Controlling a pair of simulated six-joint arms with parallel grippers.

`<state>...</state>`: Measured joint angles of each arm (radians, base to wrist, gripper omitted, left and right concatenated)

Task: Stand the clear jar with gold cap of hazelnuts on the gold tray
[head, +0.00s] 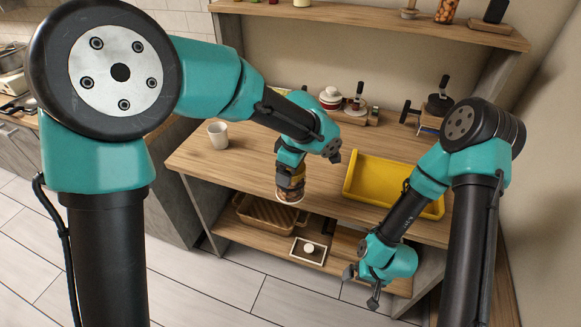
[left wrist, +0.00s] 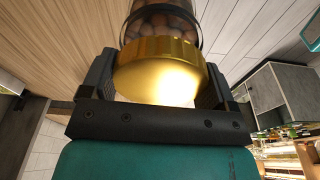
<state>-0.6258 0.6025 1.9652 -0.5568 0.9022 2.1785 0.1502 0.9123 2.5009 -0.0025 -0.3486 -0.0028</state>
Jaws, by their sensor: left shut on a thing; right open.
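The clear jar with gold cap (head: 288,194) holds brown hazelnuts and hangs roughly upright from my left gripper (head: 291,174), near the table's front edge. In the left wrist view the gold cap (left wrist: 160,72) sits between the two fingers, with the nuts showing in the glass beyond it. I cannot pick out a clearly gold tray; a yellow, high-walled tray (head: 364,169) stands on the table to the right of the jar. My right gripper (head: 361,287) is open and empty, low in front of the table's right side.
A white mug (head: 218,135) stands on the table at the left. The lower shelf holds a brown basket (head: 246,221) and a small light-rimmed tray (head: 294,249) with a white round item. Several jars and tools stand at the table's back. The table's left middle is clear.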

